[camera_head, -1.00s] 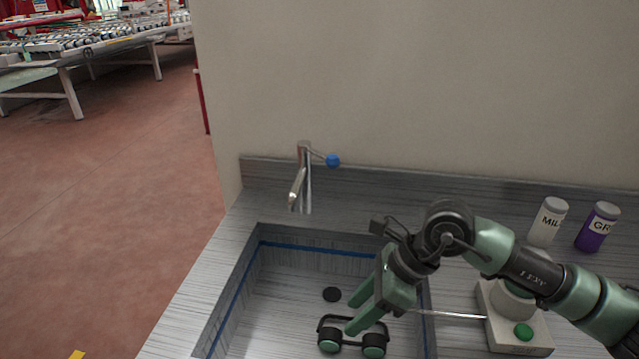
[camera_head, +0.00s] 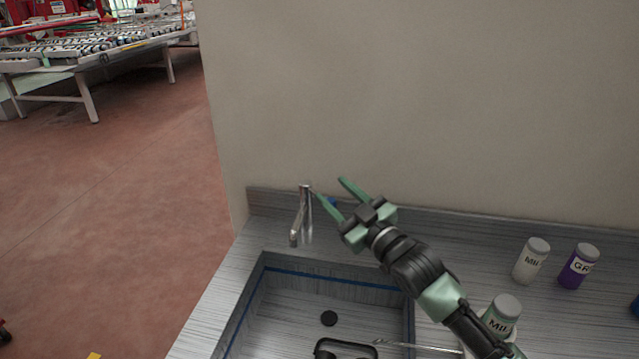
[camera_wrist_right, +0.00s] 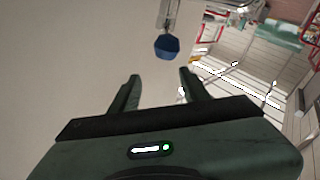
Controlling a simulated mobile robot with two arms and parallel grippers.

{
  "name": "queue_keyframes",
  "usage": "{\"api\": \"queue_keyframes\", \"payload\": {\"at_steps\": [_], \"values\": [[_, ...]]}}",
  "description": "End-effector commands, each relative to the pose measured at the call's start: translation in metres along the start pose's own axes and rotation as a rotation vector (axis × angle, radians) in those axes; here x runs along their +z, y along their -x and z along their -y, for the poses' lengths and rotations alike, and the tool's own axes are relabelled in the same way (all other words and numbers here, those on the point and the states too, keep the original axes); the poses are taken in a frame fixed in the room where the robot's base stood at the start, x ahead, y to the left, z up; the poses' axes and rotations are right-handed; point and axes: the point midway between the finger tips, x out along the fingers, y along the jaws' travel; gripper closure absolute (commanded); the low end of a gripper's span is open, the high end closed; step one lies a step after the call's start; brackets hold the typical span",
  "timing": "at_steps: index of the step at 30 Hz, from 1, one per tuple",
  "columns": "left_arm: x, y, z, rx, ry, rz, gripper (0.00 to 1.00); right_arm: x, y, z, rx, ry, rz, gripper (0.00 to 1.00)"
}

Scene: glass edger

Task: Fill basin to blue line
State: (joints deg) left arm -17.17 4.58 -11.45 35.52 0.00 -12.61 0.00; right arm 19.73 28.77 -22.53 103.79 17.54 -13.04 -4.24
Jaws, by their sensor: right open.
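The basin (camera_head: 250,300) is a grey sink sunk in the counter, with a blue line (camera_head: 340,281) around its inner walls. Its floor shows clearly, and I see no water in it. A chrome faucet (camera_head: 302,215) stands behind it. The faucet's lever has a blue knob (camera_head: 332,201), partly hidden by my gripper in the head view. My right gripper (camera_head: 329,188) is open and empty at the knob. In the right wrist view, the blue knob (camera_wrist_right: 167,46) lies just beyond the spread fingertips, roughly between them. My left gripper is not in view.
White (camera_head: 531,262) and purple (camera_head: 578,266) bottles stand at the right, with a third bottle (camera_head: 502,315) nearer. A wall rises behind the counter.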

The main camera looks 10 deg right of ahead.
Motion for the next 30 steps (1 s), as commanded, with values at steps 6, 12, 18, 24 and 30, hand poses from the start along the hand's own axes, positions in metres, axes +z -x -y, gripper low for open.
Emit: {"api": "queue_keyframes", "payload": {"at_steps": [6, 12, 18, 24, 30], "values": [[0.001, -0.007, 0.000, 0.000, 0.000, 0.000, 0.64, 0.042, 0.004, 0.016, -0.026, -0.176, 0.117, 0.54], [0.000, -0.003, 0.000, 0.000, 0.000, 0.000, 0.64, 0.041, -0.007, 0.015, -0.026, -0.180, 0.120, 0.54], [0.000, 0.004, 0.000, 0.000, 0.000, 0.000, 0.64, 0.043, -0.039, 0.016, -0.027, -0.180, 0.118, 0.54], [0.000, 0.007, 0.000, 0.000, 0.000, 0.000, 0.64, 0.047, -0.064, 0.017, -0.027, -0.177, 0.118, 0.54], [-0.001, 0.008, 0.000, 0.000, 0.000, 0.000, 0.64, 0.049, -0.074, 0.018, -0.028, -0.176, 0.118, 0.54]]}}
